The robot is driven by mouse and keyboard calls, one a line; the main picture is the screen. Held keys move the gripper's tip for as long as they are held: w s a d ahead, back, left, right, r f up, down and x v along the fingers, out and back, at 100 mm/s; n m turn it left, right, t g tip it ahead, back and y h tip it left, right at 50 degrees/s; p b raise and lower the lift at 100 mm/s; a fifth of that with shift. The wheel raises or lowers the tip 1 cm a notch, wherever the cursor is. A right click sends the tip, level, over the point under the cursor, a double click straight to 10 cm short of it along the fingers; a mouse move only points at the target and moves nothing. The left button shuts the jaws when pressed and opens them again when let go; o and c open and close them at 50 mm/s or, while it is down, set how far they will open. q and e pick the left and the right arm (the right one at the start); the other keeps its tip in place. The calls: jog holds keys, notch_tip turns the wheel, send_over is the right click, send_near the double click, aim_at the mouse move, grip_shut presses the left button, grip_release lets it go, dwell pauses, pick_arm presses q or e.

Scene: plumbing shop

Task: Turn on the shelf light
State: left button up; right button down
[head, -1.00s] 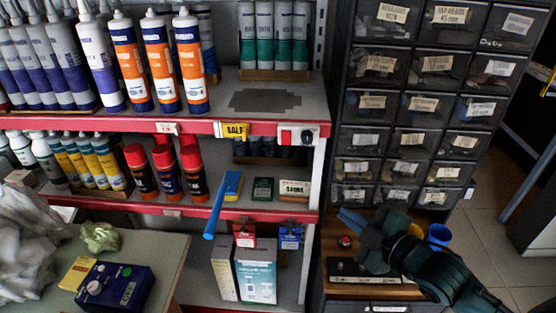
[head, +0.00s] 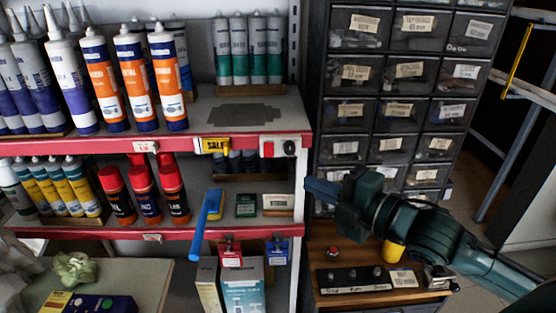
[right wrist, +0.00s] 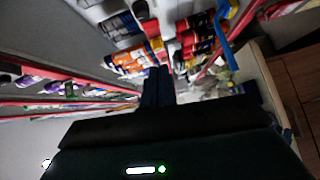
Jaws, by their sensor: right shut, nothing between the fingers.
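Which of the two parts is the light's switch I cannot tell, and no lit lamp shows. My right gripper (head: 322,191) is shut and empty, below and to the right of the box and apart from it, in front of the drawer cabinet. Its fingers also show in the right wrist view (right wrist: 157,88), pointing toward the shelves. My left gripper is not in view.
A blue bar (head: 203,222) sticks out from the lower shelf. Cartridges (head: 138,85) and red-capped cans (head: 146,195) stand on the shelves. A wooden-topped cabinet (head: 318,299) bears a red button (head: 333,251) and a black knob panel (head: 352,279). The drawer cabinet (head: 392,100) stands behind my right arm.

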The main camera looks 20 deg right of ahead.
jog(key=p, duration=0.2)
send_near(265, 155)
jog(key=w+a, duration=0.1)
jog(key=a, duration=0.3)
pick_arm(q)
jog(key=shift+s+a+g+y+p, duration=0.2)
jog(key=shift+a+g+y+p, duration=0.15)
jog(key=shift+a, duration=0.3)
pick_arm(e)
jog(key=w, duration=0.2)
jog(key=w+d, duration=0.1)
jog(key=w, duration=0.1)
jog(key=shift+f, duration=0.25)
jog(key=shift+w+b, duration=0.25)
jog(key=shift+b, duration=0.3)
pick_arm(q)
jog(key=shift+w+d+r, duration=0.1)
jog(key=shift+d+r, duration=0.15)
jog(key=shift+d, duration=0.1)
pick_arm(e)
jog(key=shift+f, duration=0.1)
